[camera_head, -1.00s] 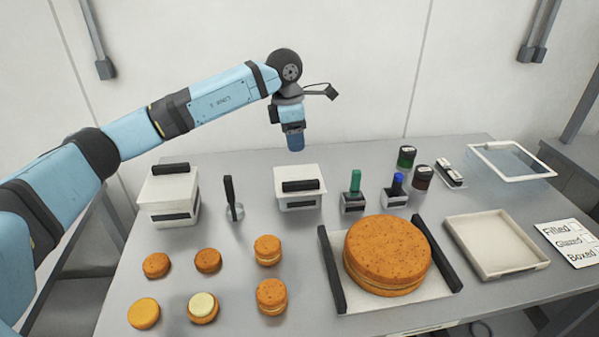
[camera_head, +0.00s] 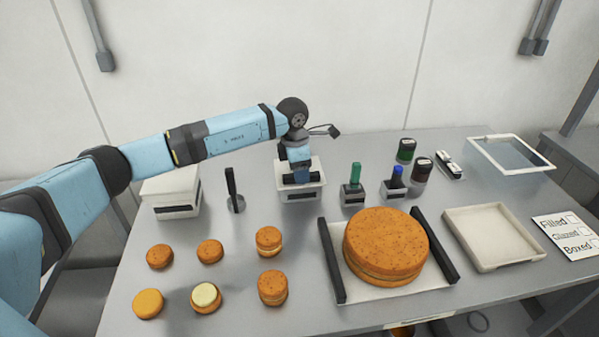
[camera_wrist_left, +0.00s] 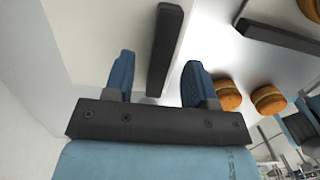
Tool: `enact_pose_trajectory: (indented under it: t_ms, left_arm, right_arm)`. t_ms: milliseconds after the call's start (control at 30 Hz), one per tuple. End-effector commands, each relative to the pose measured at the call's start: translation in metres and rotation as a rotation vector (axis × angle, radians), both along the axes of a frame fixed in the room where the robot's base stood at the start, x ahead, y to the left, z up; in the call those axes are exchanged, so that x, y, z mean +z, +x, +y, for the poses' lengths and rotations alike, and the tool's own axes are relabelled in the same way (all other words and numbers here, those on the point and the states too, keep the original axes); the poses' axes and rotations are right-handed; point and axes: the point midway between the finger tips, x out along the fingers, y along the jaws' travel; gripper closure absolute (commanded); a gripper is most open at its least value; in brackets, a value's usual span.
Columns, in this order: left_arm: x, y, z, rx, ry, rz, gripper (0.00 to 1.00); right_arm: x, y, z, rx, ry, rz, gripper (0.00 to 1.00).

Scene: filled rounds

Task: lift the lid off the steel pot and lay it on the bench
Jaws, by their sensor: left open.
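The pot at the middle back of the bench looks like a pale, squarish box with a dark front plate (camera_head: 301,196). Its pale lid (camera_head: 318,172) sits on it and carries a black bar handle (camera_head: 289,180). My left gripper (camera_head: 302,178) points down over this lid, hiding part of the handle. In the left wrist view the blue fingers of my left gripper (camera_wrist_left: 157,62) are apart, one on each side of the handle (camera_wrist_left: 166,45), with a gap visible. My right gripper is not in view.
A similar lidded pale box (camera_head: 171,192) stands at the left. A holder with a black-handled tool (camera_head: 232,184) is between them. Green (camera_head: 354,175) and blue-topped (camera_head: 396,178) tools stand to the right. Cakes, a large cake (camera_head: 385,240) and an empty tray (camera_head: 490,237) lie in front.

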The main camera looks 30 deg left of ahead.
Motion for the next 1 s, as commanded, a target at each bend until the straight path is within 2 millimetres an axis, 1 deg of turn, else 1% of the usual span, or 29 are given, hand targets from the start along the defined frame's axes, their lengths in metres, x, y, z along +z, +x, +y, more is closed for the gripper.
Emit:
enact_pose_trajectory:
  t_ms: [33, 100, 300, 367, 400, 467, 500, 533, 867, 1000]
  left_arm:
    - [-0.007, 0.000, -0.001, 0.000, -0.001, 0.001, 0.49]
    - [-0.012, 0.001, -0.002, -0.001, -0.001, 0.001, 0.49]
    - [-0.013, 0.001, -0.002, -0.001, -0.001, -0.001, 0.49]
    - [-0.013, 0.001, -0.002, -0.001, -0.001, -0.001, 0.63]
    - [-0.013, 0.001, -0.002, -0.001, -0.001, -0.001, 0.72]
    - [-0.013, 0.001, -0.002, -0.001, -0.001, -0.001, 0.86]
    - [-0.013, 0.001, -0.002, -0.001, -0.001, -0.001, 0.95]
    - [-0.013, 0.001, -0.002, -0.001, 0.000, 0.000, 1.00]
    - [-0.011, 0.001, -0.002, -0.001, 0.000, -0.001, 1.00]
    - [-0.002, 0.002, -0.002, -0.001, -0.001, -0.003, 1.00]
  right_arm:
    - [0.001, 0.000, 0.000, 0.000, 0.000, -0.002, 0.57]
    - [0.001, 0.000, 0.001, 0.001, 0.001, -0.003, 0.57]
    - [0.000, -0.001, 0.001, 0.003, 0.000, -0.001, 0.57]
    - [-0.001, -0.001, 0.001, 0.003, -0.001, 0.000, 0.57]
    - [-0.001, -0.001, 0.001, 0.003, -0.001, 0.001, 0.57]
    - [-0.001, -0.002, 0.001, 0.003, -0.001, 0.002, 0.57]
    - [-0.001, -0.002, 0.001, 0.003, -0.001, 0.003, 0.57]
    - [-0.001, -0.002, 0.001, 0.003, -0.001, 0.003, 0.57]
    - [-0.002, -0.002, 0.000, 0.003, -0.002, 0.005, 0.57]
    - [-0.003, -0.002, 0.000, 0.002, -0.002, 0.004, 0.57]
